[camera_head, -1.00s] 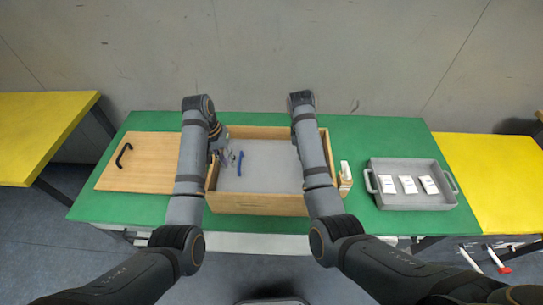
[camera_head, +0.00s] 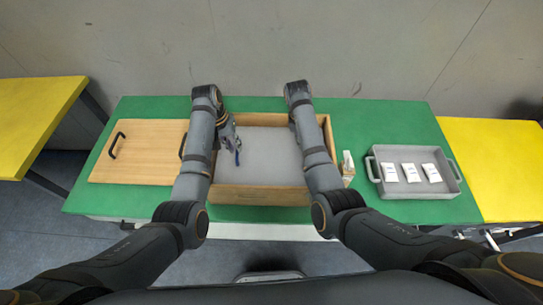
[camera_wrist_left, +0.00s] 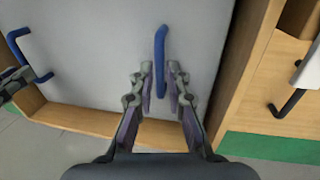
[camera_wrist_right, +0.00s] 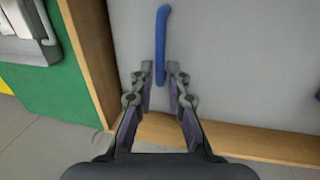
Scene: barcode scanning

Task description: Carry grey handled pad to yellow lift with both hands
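The grey pad (camera_head: 265,160) lies inside a wooden box on the green table. It has two blue handles. In the left wrist view, one blue handle (camera_wrist_left: 160,62) stands between the fingertips of my left gripper (camera_wrist_left: 160,75), with small gaps beside it. My left gripper also shows in the head view (camera_head: 234,143). In the right wrist view, the other blue handle (camera_wrist_right: 161,45) stands between the fingertips of my right gripper (camera_wrist_right: 159,76), also with small gaps. In the head view my right arm hides that gripper and handle. Yellow tops stand at the right (camera_head: 490,165) and left (camera_head: 35,115); I cannot tell which is the lift.
The wooden box (camera_head: 262,194) has raised walls around the pad. A wooden lid with black handles (camera_head: 140,155) lies left of it. A small carton (camera_head: 348,165) and a grey tray (camera_head: 420,189) with white packets stand to the right.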

